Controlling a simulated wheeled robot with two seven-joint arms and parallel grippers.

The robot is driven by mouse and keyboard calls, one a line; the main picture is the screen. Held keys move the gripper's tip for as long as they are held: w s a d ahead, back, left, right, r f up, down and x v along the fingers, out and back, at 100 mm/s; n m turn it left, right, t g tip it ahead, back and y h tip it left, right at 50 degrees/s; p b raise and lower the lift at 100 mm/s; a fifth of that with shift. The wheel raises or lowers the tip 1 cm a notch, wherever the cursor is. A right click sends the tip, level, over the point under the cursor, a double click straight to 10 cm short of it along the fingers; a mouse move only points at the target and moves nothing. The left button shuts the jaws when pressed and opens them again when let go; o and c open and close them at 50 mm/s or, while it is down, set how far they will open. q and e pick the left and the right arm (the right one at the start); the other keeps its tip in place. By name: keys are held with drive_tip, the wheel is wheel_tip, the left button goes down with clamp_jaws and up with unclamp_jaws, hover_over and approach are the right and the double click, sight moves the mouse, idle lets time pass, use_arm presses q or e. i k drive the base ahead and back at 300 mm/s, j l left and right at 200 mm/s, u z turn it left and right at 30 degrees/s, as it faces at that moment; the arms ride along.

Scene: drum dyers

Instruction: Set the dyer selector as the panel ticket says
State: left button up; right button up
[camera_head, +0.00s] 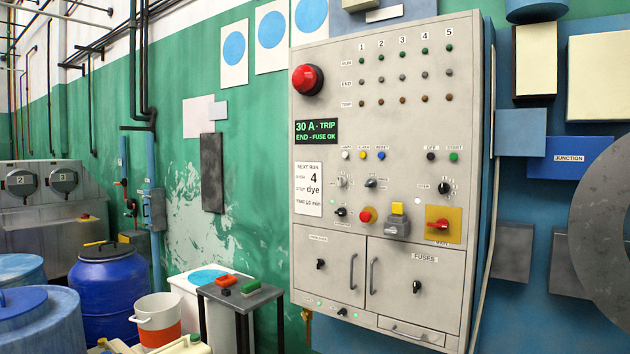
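A grey control panel (390,130) fills the middle of the view. A white ticket (309,190) on its left side reads "NEXT RUN", a "4", "dye" and a time that looks like 10 min. Small rotary knobs sit right of the ticket: a light one (342,183), a dark one (371,183), a dark one (340,212) below, and a dark one with marks around it (445,188) further right. Neither gripper is in view.
The panel also bears a big red button (307,80), numbered lamp columns, a display (316,131) reading "30 A - TRIP END - FUSE OK", a red handle on a yellow plate (443,237) and shut doors below. A small table (240,296), blue drum (107,287) and bucket (158,320) stand left.

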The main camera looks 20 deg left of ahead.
sight(444, 188)
drive_tip(key=i+j+u, duration=0.2)
drive_tip(key=i+u, duration=0.15)
drive_tip(key=i, duration=0.15)
drive_tip(key=i+j+u, duration=0.1)
drive_tip(key=i+u, duration=0.2)
drive_tip(key=i, duration=0.2)
drive_tip(key=i+z, duration=0.15)
drive_tip(key=i, duration=0.2)
drive_tip(key=i+j+z, duration=0.1)
drive_tip(key=i, duration=0.25)
drive_tip(key=i+j+z, duration=0.1)
drive_tip(key=i+z, duration=0.15)
drive_tip(key=z, duration=0.15)
drive_tip(key=i+j+z, duration=0.25)
drive_tip(key=z, duration=0.15)
drive_tip(key=i+j+z, duration=0.25)
drive_tip(key=z, duration=0.15)
drive_tip(key=i+j+z, duration=0.25)
drive_tip(key=j+z, duration=0.2)
drive_tip(key=j, duration=0.15)
